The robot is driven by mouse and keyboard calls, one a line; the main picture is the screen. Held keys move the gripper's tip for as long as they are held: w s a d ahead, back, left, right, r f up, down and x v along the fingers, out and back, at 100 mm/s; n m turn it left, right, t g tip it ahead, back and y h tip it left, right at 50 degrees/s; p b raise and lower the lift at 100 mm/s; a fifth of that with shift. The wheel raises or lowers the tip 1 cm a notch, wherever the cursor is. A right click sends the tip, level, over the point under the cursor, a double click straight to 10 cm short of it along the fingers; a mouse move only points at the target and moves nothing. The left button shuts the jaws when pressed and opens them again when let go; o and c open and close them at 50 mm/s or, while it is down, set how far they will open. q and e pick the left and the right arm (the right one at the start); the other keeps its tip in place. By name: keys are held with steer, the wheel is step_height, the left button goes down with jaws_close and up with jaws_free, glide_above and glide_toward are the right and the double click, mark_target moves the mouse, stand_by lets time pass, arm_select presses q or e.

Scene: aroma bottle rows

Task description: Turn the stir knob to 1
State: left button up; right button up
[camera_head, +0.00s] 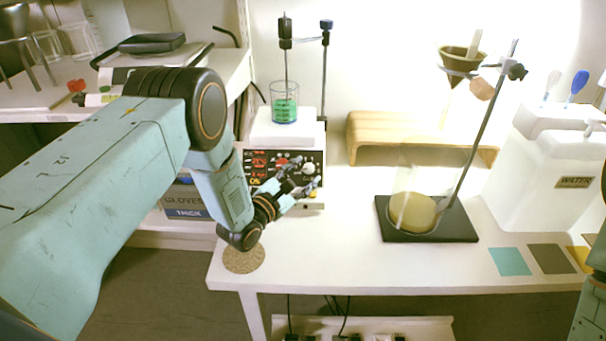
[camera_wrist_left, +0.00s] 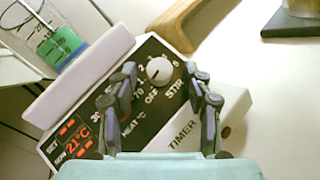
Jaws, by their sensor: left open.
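The stir knob (camera_wrist_left: 159,70) is a pale round knob on the black panel of the hotplate stirrer, with numbers around it and OFF and STIR printed near it. I cannot clearly read its pointer's setting. The stirrer (camera_head: 285,165) stands at the table's back left, its panel showing red digits. My left gripper (camera_head: 301,188) is open in front of this panel. In the left wrist view its two fingers (camera_wrist_left: 163,82) spread to either side of the knob, and I see no clear contact. The heat knob is largely hidden by a finger in that view.
A beaker of green liquid (camera_head: 284,108) stands on the stirrer's white top. To the right are a wooden stand (camera_head: 375,133), a flask (camera_head: 412,200) on a black base and a white container (camera_head: 545,165). A cork mat (camera_head: 244,258) lies at the front left.

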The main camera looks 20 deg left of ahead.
arm_select(q)
steer(key=shift+a+f, duration=0.1)
steer(key=shift+w, duration=0.1)
steer(key=c, duration=0.5)
jaws_close()
steer(key=shift+m, duration=0.3)
steer(key=m+g, duration=0.1)
steer(key=m+g+h+p, duration=0.1)
steer(key=m+g+h, duration=0.1)
steer(key=shift+w+a+r+m, duration=0.1)
steer(key=shift+a+r+m, duration=0.2)
steer(key=shift+r+m, duration=0.1)
steer(key=shift+w+r+m+g+h+p, duration=0.15)
steer(key=shift+m+g+h+p, duration=0.35)
steer(key=shift+m+g+p, duration=0.95)
steer(key=shift+m+g+b, duration=0.35)
steer(key=shift+m+g, duration=0.1)
steer(key=shift+m, duration=0.2)
